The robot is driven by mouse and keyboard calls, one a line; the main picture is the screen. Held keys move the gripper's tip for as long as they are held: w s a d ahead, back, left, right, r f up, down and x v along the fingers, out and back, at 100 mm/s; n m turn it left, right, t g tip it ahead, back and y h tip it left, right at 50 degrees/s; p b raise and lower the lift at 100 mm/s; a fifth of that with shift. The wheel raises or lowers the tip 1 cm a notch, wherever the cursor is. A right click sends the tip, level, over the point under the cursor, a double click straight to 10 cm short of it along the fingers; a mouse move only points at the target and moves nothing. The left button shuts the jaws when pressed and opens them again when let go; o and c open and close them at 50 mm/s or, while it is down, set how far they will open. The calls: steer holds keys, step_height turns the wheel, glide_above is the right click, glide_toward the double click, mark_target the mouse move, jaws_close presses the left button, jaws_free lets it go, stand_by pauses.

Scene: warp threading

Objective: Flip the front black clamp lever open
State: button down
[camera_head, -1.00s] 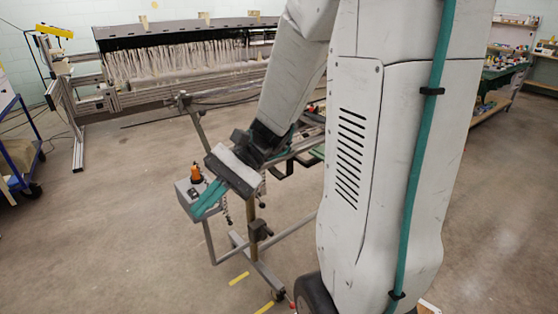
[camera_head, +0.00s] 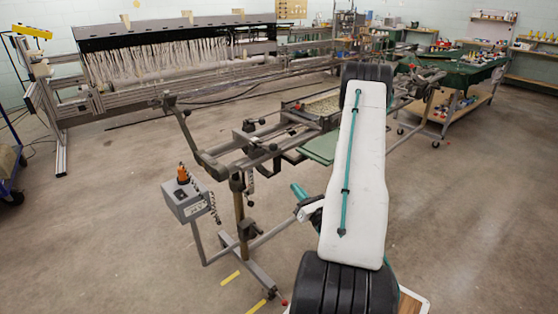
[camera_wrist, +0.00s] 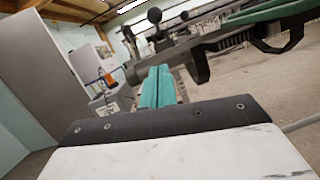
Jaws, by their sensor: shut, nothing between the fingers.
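The threading stand's clamp assembly (camera_head: 262,143) is in the middle of the head view, with dark clamp parts on grey bars. I cannot tell surely which is the front black clamp lever. In the wrist view a dark downward-hanging clamp part (camera_wrist: 197,66) is just right of my fingers, and a dark round knob (camera_wrist: 154,15) stands above a grey bar. My gripper (camera_wrist: 158,75) shows two teal fingers pressed together with nothing between them. They overlap the bar in the picture; contact cannot be told. In the head view my arm hides most of the gripper.
A grey control box (camera_head: 187,200) with an orange-topped item hangs on the stand's left side. The stand's upright post (camera_head: 240,215) and feet are close to my arm. A loom (camera_head: 180,60) is behind and a green bench (camera_head: 455,75) at right.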

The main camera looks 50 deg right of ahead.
stand_by(0.3)
steer(key=s+r+x, duration=0.1)
steer(key=r+x, duration=0.1)
steer(key=x, duration=1)
steer(key=shift+w+d+r, duration=0.3)
steer(key=shift+w+r, duration=0.15)
steer(key=shift+s+d, duration=0.1)
